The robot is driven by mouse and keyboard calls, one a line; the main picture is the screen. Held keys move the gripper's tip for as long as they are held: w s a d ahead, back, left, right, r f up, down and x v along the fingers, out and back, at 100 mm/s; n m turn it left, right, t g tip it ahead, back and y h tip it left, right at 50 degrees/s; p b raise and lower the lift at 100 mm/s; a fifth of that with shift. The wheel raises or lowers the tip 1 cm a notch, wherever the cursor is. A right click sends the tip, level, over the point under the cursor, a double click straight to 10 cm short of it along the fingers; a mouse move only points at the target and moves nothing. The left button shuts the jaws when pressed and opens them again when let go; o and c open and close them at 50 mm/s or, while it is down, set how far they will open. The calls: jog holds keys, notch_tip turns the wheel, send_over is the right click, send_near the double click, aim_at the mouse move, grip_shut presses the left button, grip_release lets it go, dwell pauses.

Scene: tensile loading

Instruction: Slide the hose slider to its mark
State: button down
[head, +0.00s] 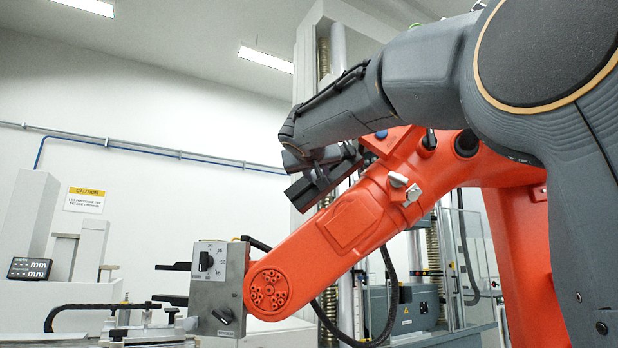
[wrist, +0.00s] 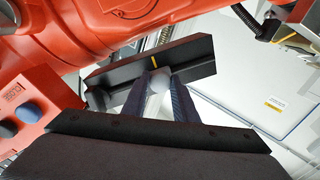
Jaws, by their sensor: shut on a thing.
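The hose slider is a pale rounded knob (wrist: 158,80) on a dark rail (wrist: 200,62) in the wrist view. In the head view a dark block at the end of my arm, beside the orange machine arm (head: 350,215), partly shows; the knob and mark are not visible there.
The orange machine arm (wrist: 120,22) runs close above the rail in the wrist view. A grey control box (head: 218,285) with a dial sits at its lower end in the head view. A black hose (head: 388,295) hangs below the arm. A caution sign (head: 84,200) is on the wall.

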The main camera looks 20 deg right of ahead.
jog(key=shift+a, duration=0.1)
jog(key=c, duration=1.4)
grip_release()
jog(key=shift+c, duration=0.2)
jog(key=shift+s, duration=0.1)
jog(key=b+v, duration=0.2)
jog(key=v, duration=0.5)
jog(key=shift+s, duration=0.3)
